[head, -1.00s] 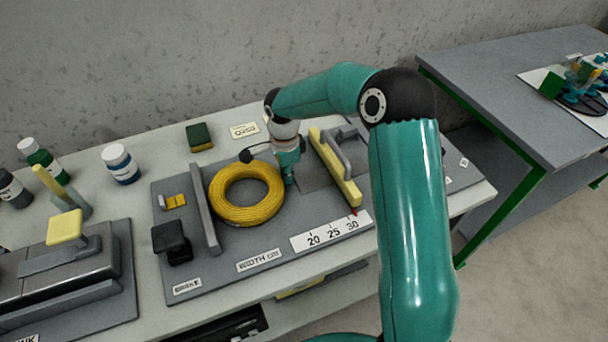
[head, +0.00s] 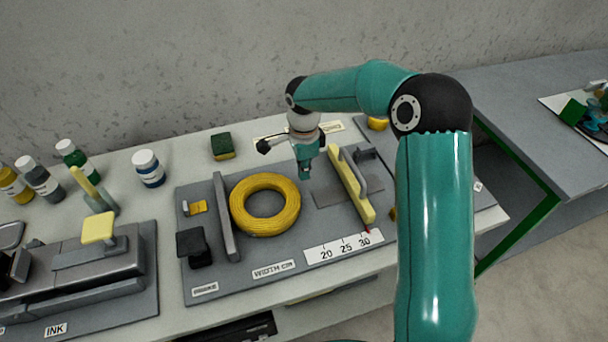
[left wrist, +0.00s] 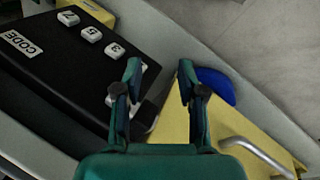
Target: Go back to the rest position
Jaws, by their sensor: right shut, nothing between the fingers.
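My right gripper (head: 305,174) is in the head view, pointing down just behind and right of a yellow cable coil (head: 236,212). It is shut and empty, and looks raised above the grey board, apart from the coil. The coil lies flat on the board. My left gripper (left wrist: 157,82) shows only in the left wrist view. Its two fingers are apart with nothing between them. Below it are a black box (left wrist: 60,75) with a CODE label and white numbered keys, and a yellow surface (left wrist: 240,128) with a grey handle.
The grey board (head: 225,281) carries a ruler plate (head: 343,246), a yellow bar (head: 350,184) and a black knob (head: 194,246). Bottles and a stamp rig stand left. A green-framed table (head: 545,105) is at the right. A blue object (left wrist: 215,85) lies near the left fingers.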

